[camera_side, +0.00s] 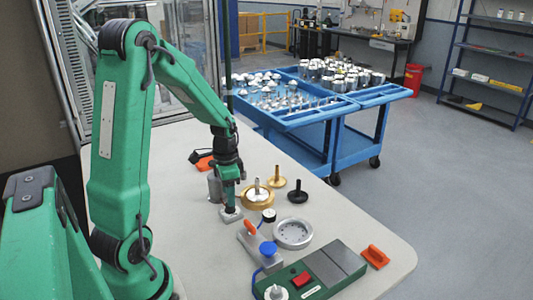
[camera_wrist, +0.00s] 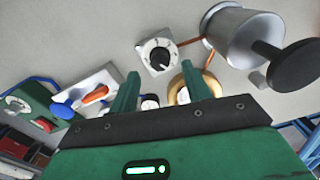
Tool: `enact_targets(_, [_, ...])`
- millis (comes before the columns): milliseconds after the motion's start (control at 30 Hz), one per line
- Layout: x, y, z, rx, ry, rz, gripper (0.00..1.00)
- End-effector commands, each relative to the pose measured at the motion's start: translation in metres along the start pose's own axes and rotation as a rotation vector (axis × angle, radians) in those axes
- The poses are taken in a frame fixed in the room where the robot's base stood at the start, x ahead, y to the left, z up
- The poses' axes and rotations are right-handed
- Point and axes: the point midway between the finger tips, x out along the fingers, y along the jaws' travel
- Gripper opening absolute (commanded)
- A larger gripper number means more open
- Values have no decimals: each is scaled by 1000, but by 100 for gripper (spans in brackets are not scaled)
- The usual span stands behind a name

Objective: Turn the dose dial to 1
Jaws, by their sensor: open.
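The dose dial (camera_wrist: 159,55) is a black round knob on a pale square plate with scale marks around it. In the wrist view it lies just beyond my fingertips, roughly midway between them. The marks are too small to read, so I cannot tell its setting. I cannot tell whether a finger touches the knob.
A grey metal cylinder (camera_side: 215,188) stands close behind the dial. A brass dish (camera_side: 257,198), a black stemmed part (camera_side: 298,195) and a silver ring (camera_side: 293,233) lie to the right. A block with an orange lever (camera_side: 249,228) and a green box (camera_side: 320,274) are nearer the camera.

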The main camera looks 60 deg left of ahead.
Motion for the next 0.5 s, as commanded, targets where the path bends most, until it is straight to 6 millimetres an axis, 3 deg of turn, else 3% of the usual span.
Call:
enact_targets(200, [24, 0, 0, 0, -2, 2, 48])
enact_targets(500, [36, 0, 0, 0, 0, 0, 48])
